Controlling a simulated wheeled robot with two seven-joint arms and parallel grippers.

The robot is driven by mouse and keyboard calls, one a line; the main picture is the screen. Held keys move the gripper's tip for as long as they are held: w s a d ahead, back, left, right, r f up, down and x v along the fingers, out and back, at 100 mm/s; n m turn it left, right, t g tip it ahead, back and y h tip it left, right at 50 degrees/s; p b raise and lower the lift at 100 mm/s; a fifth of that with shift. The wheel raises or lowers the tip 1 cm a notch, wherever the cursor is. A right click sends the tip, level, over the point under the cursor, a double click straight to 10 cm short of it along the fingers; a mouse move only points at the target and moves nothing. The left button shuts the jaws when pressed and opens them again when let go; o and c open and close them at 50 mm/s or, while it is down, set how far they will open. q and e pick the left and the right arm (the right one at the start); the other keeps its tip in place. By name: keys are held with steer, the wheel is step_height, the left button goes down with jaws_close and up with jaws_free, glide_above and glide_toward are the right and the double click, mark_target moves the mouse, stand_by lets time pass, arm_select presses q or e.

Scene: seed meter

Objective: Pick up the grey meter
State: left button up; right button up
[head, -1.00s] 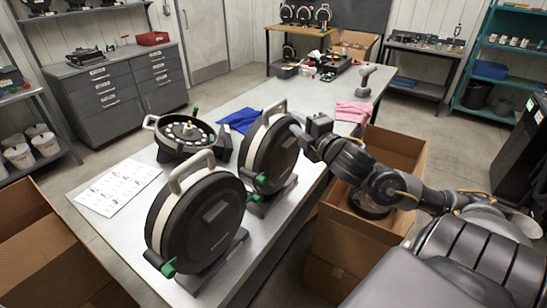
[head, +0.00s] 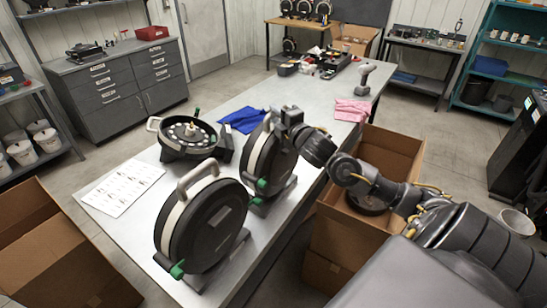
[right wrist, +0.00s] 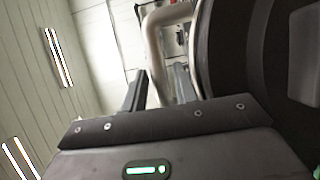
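Two upright round meters with black faces, pale rims and green latches stand on the table. The front one (head: 207,225) has its grey loop handle up and clear. The rear one (head: 265,158) has my right gripper (head: 278,120) at its top, which covers most of its handle. In the right wrist view, the pale handle (right wrist: 154,60) passes between the two fingers of my right gripper (right wrist: 160,85). The fingers are apart, with a gap beside the handle. I cannot tell which upright meter is the grey one. My left gripper is out of view.
An opened meter (head: 187,134) lies on the table (head: 140,222) by a blue cloth (head: 243,120) and a printed sheet (head: 122,187). A cardboard box (head: 335,232) stands beside the table under my right arm.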

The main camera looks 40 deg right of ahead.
steer(key=shift+c, duration=0.3)
jaws_close()
stand_by(1.1)
